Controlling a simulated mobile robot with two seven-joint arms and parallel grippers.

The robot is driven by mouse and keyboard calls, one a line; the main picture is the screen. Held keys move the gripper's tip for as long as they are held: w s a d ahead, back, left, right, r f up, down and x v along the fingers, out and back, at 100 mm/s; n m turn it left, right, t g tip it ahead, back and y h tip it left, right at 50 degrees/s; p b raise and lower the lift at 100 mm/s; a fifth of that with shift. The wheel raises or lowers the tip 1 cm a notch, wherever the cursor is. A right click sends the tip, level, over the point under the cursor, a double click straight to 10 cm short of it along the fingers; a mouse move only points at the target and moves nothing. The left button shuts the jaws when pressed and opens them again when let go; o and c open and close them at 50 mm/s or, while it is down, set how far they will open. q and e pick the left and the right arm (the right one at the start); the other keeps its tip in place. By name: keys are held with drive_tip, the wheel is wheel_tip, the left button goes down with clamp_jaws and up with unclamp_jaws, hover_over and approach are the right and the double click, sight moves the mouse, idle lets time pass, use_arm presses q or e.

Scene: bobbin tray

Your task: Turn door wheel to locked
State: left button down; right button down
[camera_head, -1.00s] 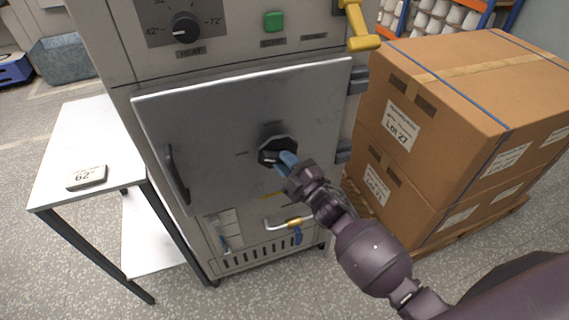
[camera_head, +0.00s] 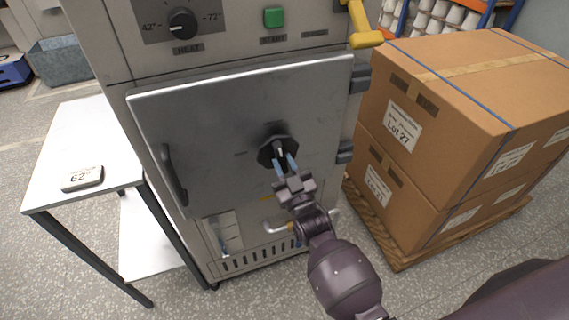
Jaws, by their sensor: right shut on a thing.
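The door wheel (camera_head: 265,156) is a black, many-sided knob in the middle of the grey metal door (camera_head: 215,115). My right gripper (camera_head: 284,163) is shut on the wheel's raised grip, its blue fingers on either side of it. The wheel's lower right part is partly hidden by the fingers. A faint mark is on the door to the left of the wheel. My left gripper is not in view.
A dial labelled HEAT (camera_head: 183,23) and a green button (camera_head: 274,17) are above the door. A yellow lever (camera_head: 364,38) sticks out at upper right. Stacked cardboard boxes (camera_head: 450,130) stand close on the right.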

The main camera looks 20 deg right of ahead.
drive_tip(key=shift+m+h, duration=0.8)
drive_tip(key=shift+m, duration=0.9)
drive_tip(key=c, duration=1)
unclamp_jaws()
drive_tip(key=shift+o, duration=0.2)
drive_tip(key=shift+s+f, duration=0.1)
drive_tip(key=v, duration=1)
drive_tip(key=shift+s+f, duration=0.2)
drive_tip(key=shift+s, duration=0.1)
drive_tip(key=shift+a, duration=0.1)
